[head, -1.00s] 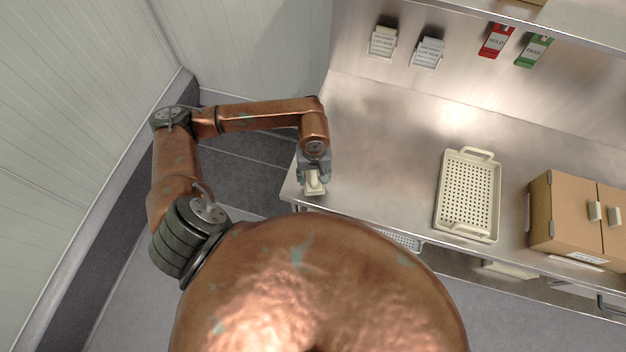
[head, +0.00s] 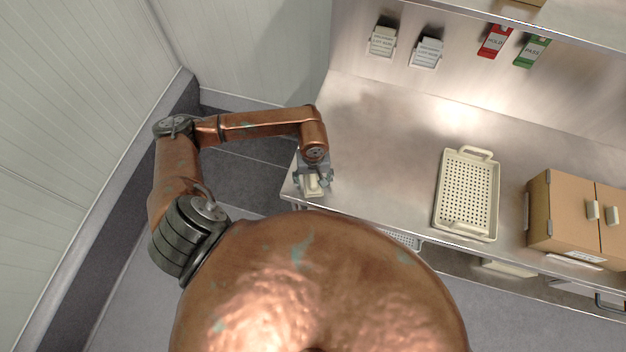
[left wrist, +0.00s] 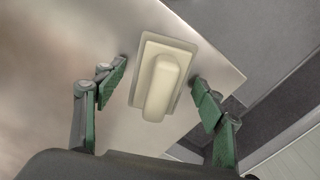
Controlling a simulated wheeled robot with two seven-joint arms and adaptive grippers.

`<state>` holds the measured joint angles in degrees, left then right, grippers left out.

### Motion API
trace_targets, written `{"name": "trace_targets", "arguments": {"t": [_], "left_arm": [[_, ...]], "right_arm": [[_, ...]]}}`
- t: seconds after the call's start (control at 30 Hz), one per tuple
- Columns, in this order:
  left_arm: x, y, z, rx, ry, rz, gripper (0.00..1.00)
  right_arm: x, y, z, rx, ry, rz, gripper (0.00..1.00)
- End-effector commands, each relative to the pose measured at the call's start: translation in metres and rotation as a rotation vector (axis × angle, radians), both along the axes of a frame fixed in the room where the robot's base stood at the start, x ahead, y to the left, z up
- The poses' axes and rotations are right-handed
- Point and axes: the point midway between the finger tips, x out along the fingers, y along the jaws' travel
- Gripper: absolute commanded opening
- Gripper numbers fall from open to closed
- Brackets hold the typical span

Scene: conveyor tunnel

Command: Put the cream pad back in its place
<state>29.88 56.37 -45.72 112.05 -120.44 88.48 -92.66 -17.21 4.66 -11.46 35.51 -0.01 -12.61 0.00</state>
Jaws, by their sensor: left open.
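The cream pad (head: 312,186) lies near the left front corner of the steel counter. In the left wrist view the pad (left wrist: 160,82) is a rectangular plate with a raised rounded grip along its middle. My left gripper (head: 314,182) is over the pad, its fingers partly covering it in the head view. In the left wrist view the left gripper (left wrist: 157,97) is open, with one green-lined finger on each side of the pad and a gap on both sides. I do not see my right gripper. I cannot tell which spot is the pad's place.
A cream perforated tray (head: 437,205) lies on the counter (head: 380,150). Two card holders (head: 383,40) and red (head: 495,40) and green (head: 532,50) tags are on the back wall. The counter between pad and tray is clear.

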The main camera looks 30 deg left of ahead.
Motion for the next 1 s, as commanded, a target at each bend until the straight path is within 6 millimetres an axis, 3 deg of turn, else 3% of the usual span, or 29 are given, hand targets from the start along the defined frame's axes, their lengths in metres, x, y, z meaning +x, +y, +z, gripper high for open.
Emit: {"name": "trace_targets", "arguments": {"t": [0.33,0.73,1.0], "left_arm": [[0.001,0.000,0.010,0.000,-0.004,-0.001,0.64],[0.002,0.000,0.090,0.001,-0.005,-0.001,0.64],[0.000,0.000,0.120,0.000,-0.001,0.000,0.64]], "right_arm": [[0.000,-0.001,0.002,-0.001,-0.001,0.000,0.40],[-0.001,0.000,-0.013,0.000,0.002,0.000,0.40],[-0.001,0.003,-0.017,0.003,0.002,-0.001,0.40]]}}
